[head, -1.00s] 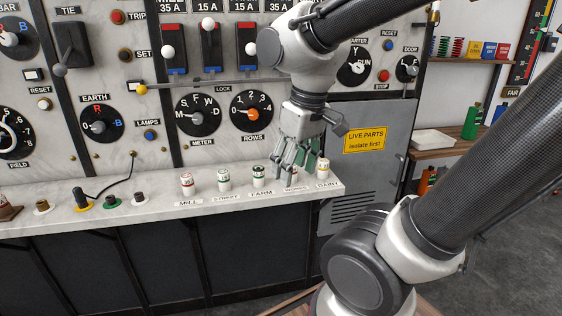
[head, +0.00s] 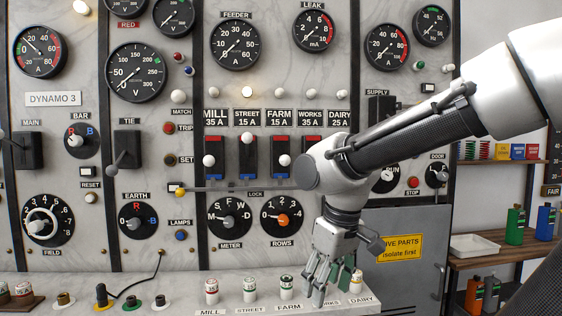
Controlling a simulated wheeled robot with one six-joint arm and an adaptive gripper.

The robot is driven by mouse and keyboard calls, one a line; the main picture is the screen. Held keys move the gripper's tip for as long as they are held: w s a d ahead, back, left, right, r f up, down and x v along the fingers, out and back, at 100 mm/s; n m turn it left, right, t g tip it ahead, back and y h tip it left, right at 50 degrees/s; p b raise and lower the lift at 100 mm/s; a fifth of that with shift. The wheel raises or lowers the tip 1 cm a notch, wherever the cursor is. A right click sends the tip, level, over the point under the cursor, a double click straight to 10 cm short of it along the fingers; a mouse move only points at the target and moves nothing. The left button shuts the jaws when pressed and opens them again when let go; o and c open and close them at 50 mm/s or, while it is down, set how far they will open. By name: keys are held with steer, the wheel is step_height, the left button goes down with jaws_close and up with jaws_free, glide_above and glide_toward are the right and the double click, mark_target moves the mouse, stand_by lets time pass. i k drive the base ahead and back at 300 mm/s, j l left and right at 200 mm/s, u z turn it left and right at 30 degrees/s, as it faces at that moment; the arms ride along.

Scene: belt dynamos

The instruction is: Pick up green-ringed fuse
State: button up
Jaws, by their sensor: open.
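Small white fuses stand upright along the marble ledge (head: 180,285). The one at STREET (head: 249,289) seems to carry a greenish band, but it is too small to be sure.
More fuses (head: 23,291) stand on a wooden block at the far left. The switchboard, with a lever bar (head: 230,188), rises close behind. A side shelf (head: 490,258) holds bottles.

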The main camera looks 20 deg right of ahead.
mark_target(286, 280)
steer(key=i+l, duration=0.15)
steer(key=l, duration=0.25)
steer(key=i+l+u, duration=0.1)
steer(key=l, duration=0.3)
steer(key=i+l, duration=0.2)
steer(key=l, duration=0.2)
steer(key=i+l+u, duration=0.1)
steer(key=l, duration=0.3)
